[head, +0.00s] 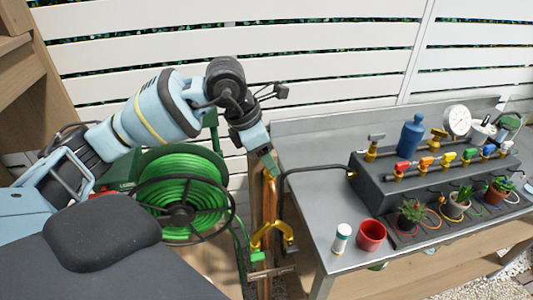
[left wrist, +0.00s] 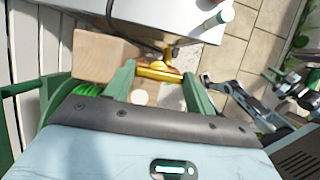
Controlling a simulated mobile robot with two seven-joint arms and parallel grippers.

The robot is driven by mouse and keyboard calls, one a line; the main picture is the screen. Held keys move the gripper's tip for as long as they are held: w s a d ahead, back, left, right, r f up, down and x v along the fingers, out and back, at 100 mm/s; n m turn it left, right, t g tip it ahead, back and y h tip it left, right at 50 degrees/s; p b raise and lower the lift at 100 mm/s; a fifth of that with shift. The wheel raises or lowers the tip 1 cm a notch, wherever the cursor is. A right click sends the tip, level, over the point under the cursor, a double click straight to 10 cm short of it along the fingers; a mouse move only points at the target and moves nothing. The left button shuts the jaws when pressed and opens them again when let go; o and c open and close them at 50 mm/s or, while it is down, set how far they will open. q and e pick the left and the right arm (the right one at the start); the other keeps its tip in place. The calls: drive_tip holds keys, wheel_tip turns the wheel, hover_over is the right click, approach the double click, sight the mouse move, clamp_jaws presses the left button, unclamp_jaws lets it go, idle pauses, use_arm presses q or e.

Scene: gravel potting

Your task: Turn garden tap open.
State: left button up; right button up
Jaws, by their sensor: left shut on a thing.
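The garden tap (head: 272,236) is a yellow brass fitting on an upright copper pipe (head: 268,195) at the left end of the bench. My left gripper (head: 272,168) reaches down from the upper left to the top of the pipe. The exact contact is partly hidden in the head view. Pale-blue and dark parts, likely of my right arm, show at the right of the left wrist view; its jaws are unclear.
A green hose reel (head: 180,195) stands left of the pipe. A grey metal bench (head: 310,170) is to the right, with a white cylinder (head: 341,238), a red cup (head: 371,235), a dark valve box (head: 385,185) and small potted plants. A white slatted fence (head: 330,60) stands behind.

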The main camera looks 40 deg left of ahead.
idle(0.3)
use_arm(q)
drive_tip(key=o, duration=1)
drive_tip(key=shift+r, duration=0.15)
drive_tip(key=v, duration=0.7)
drive_tip(key=shift+s+r, duration=0.1)
drive_tip(key=shift+r, duration=0.2)
drive_tip(key=shift+f, duration=0.1)
